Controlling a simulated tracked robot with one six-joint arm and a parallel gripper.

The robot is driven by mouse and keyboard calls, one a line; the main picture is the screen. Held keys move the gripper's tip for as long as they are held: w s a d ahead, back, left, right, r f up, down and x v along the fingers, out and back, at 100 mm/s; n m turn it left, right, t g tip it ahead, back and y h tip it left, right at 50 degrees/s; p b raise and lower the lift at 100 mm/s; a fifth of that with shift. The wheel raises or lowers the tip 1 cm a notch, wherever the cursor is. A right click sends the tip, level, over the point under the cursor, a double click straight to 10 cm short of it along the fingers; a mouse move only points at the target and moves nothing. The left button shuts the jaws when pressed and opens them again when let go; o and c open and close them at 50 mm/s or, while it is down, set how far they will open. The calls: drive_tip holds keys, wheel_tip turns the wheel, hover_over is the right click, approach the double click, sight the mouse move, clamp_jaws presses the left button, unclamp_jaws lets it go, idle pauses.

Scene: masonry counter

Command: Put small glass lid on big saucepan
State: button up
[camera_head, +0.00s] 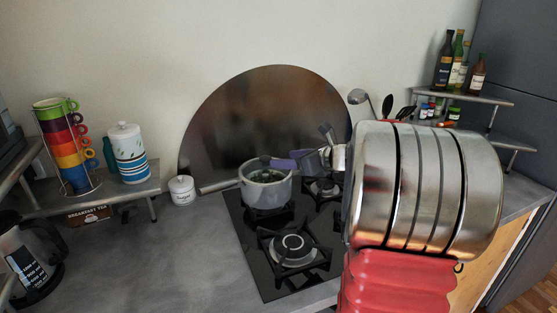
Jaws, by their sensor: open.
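A grey saucepan (265,193) stands on the back left burner of the hob, its long handle pointing left. A dark, glassy round shape (267,176) shows within its rim; I cannot tell whether this is the small glass lid or the pan's inside. No other glass lid is clear in view. My gripper (284,162) is open at the right back edge of the saucepan, with dark and purple fingers reaching left over the rim. I cannot tell whether it touches the rim or anything there. My arm hides the right part of the hob and counter.
The front burner (293,250) is empty. A round metal splash plate (255,115) stands behind the hob. A white lidded jar (182,190) is left of the pan handle. Left are a shelf with stacked cups (68,150) and a kettle (35,255). Bottles (459,60) stand at right.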

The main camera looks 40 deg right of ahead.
drive_tip(key=shift+v, duration=1.2)
drive_tip(key=s+a+f+n+g+y, duration=0.1)
drive_tip(key=s+a+f+n+g, duration=0.2)
drive_tip(key=s+a+f+n, duration=0.35)
drive_tip(key=s+a+f+n+g, duration=0.35)
drive_tip(key=a+n, duration=0.35)
drive_tip(key=n, duration=0.3)
drive_tip(key=s+a+r+n+h, duration=0.1)
drive_tip(key=s+a+r+n, duration=0.1)
drive_tip(key=s+a+n, duration=0.5)
drive_tip(key=s+a+r+n+g+h, duration=0.1)
drive_tip(key=s+a+n, duration=0.6)
drive_tip(key=a+n, duration=0.4)
drive_tip(key=shift+s+a+r+h, duration=0.15)
drive_tip(key=shift+a+r+h, duration=0.25)
drive_tip(key=shift+a, duration=0.75)
